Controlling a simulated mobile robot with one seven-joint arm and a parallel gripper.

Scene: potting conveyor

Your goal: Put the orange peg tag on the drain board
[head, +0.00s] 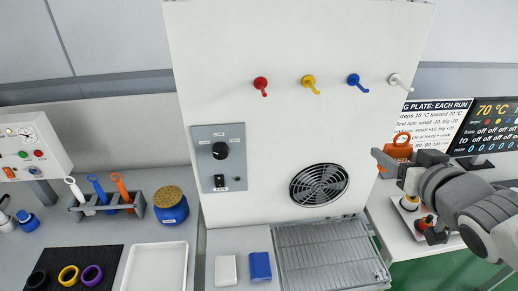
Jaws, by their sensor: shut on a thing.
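An orange peg tag (399,151) with a ring at its top is in my gripper (394,162), at the right of the head view. My gripper is shut on it, and the grey fingers hide part of its body. The tag is held upright, beside the right edge of the white panel. The drain board (330,256), a grey ribbed metal tray, lies at the foot of the panel, lower and to the left of my gripper. Its ribbed top is bare.
The white panel (240,60) carries red, yellow, blue and white hooks, a dial box (220,158) and a round vent (319,184). White (226,270) and blue (260,266) blocks lie left of the board. A tool rack (107,207) and blue jar (171,207) stand further left.

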